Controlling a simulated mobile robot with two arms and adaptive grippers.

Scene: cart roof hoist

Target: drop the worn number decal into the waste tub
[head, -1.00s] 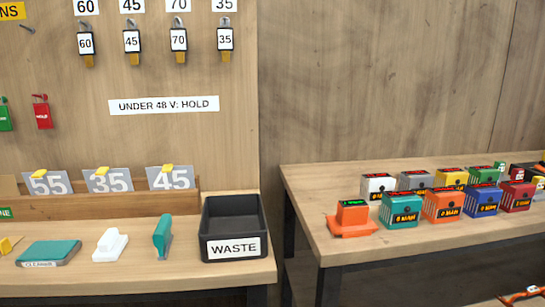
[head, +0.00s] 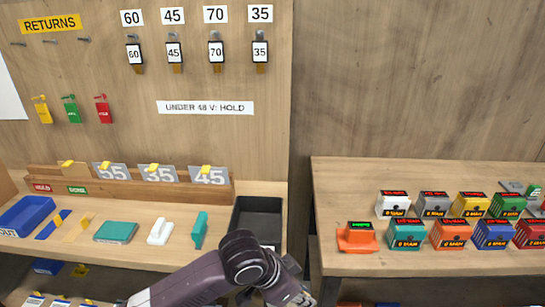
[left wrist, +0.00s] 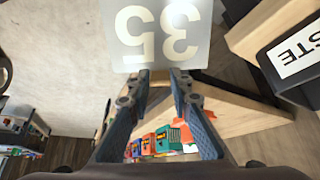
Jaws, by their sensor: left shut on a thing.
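The worn number decal (left wrist: 160,38) is a pale, translucent sheet with a white 35, upside down in the left wrist view. My left gripper (left wrist: 160,80) is shut on its edge, and the sheet reaches out beyond the fingertips. The waste tub (head: 258,206) is a dark open box on the bench's right end in the head view. The tub also shows at the right of the left wrist view (left wrist: 270,65), apart from the decal. My right gripper is not in view.
Number plates stand in a wooden rack (head: 228,190) behind. Several coloured boxes stand on the right table (head: 340,180), across a gap.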

